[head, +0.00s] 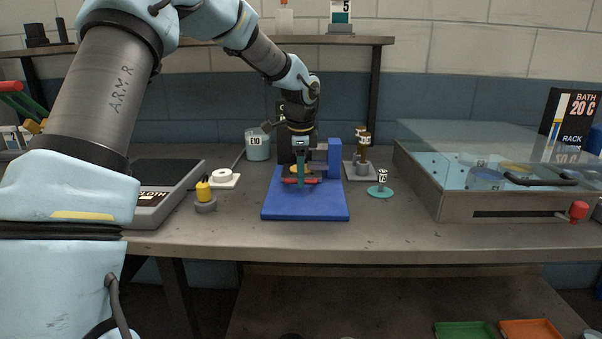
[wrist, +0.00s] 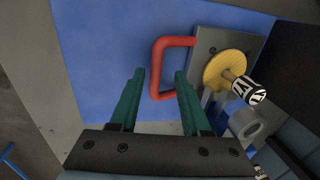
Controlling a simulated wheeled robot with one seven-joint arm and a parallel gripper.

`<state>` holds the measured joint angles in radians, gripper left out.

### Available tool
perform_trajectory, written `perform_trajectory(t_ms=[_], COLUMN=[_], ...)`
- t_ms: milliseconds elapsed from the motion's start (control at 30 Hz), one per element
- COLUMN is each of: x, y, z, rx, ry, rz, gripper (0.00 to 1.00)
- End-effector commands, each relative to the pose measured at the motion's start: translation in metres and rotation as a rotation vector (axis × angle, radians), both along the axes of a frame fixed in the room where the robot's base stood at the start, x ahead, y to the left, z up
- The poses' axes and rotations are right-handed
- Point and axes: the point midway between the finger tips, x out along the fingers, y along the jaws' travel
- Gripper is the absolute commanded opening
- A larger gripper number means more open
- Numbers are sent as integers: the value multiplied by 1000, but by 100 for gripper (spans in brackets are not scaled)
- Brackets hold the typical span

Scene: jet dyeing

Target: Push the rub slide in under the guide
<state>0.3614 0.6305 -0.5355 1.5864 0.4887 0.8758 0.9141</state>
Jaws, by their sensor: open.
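The rub slide shows in the wrist view as a grey plate (wrist: 210,43) with a red U-shaped handle (wrist: 156,68) on its left side. A yellow disc (wrist: 222,72) and a black-and-white marked peg (wrist: 250,90) stand over the plate. In the head view the red handle (head: 288,181) lies low over the blue base (head: 305,207). My gripper (wrist: 159,73) is open, with its green fingers appearing on either side of the handle's bar; I cannot tell whether they touch it. The gripper (head: 302,183) largely hides the slide in the head view. I cannot make out the guide clearly.
A blue upright (head: 334,158) rises at the base's back right. A teal-footed marked piece (head: 382,183) and a grey stand (head: 360,171) are to the right, before the glass-lidded bath (head: 465,207). A yellow-topped weight (head: 204,194) stands left. The bench front is clear.

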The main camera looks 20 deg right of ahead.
Motion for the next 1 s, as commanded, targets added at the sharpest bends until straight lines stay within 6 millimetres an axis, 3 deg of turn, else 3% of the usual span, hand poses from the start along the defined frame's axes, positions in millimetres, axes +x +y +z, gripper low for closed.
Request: perform_trajectory(t_ms=[167, 600, 1000], x=[-2, -15, -17], y=[1, 6, 8], z=[17, 94, 106], rx=[-3, -3, -2], ry=[-3, -3, -1], rz=[2, 1, 0], gripper=[47, 47, 47])
